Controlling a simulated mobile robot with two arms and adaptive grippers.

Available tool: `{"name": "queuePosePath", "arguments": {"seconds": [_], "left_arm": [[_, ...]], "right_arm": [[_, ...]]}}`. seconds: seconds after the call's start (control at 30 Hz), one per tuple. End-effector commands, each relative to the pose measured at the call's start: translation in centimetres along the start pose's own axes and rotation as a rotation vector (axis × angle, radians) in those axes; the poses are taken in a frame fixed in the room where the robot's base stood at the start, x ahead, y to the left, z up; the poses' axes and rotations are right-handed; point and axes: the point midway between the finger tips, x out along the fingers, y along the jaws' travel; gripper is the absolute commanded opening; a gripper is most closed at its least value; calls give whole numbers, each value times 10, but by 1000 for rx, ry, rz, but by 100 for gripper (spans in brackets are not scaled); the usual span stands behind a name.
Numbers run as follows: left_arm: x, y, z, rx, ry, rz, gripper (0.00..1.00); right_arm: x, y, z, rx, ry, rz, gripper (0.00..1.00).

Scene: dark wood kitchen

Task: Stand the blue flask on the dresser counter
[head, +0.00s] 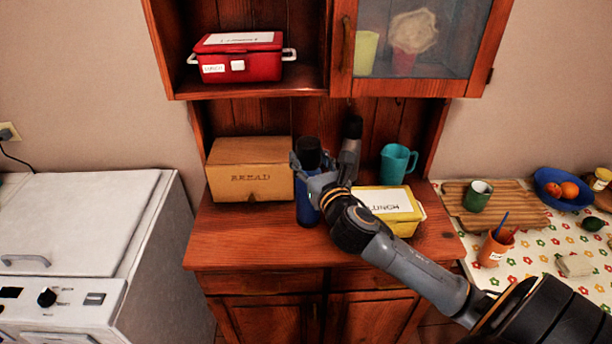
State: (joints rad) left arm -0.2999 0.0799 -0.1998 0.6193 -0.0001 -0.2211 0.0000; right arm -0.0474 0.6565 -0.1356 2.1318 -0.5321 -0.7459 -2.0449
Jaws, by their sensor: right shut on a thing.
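The blue flask (306,212) with a black cap is upright at the dresser counter (225,240), in front of the right end of the bread box. My right gripper (308,172) is shut around its upper part, with the arm reaching in from the lower right. The flask's base appears at or just above the counter; I cannot tell whether it touches. The gripper hides part of the flask's middle. My left gripper is not in view.
A wooden bread box (250,170) stands left of the flask. A yellow lunch box (392,208) and a teal jug (397,164) stand to the right. A red lunch box (240,58) is on the shelf above. The counter's front left is clear.

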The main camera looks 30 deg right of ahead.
Motion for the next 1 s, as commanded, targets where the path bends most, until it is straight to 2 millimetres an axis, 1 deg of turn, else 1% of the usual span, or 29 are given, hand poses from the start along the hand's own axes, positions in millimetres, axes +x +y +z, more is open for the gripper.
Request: {"name": "queuePosePath", "arguments": {"seconds": [0.03, 0.1, 0.2, 0.3, 0.43, 0.5, 0.6, 0.7, 1.0], "left_arm": [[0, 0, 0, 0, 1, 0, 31], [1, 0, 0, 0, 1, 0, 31], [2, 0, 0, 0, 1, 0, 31], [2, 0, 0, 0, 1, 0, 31], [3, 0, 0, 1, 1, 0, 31], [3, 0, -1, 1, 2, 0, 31], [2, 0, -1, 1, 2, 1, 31], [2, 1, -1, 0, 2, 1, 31], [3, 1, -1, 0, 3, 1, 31]], "right_arm": [[9, -2, -11, 4, 1, -4, 0], [19, -3, -24, 4, 0, -3, 0], [31, -4, -38, 2, -1, -1, 0], [38, -6, -46, 2, -3, 0, 0], [43, -6, -53, 1, -3, 0, 0], [48, -7, -60, 2, -1, 0, 0], [46, -6, -76, 5, 2, 0, 0], [46, -6, -85, 3, -1, 0, 0], [46, -6, -87, -1, -4, 2, 0]]}}
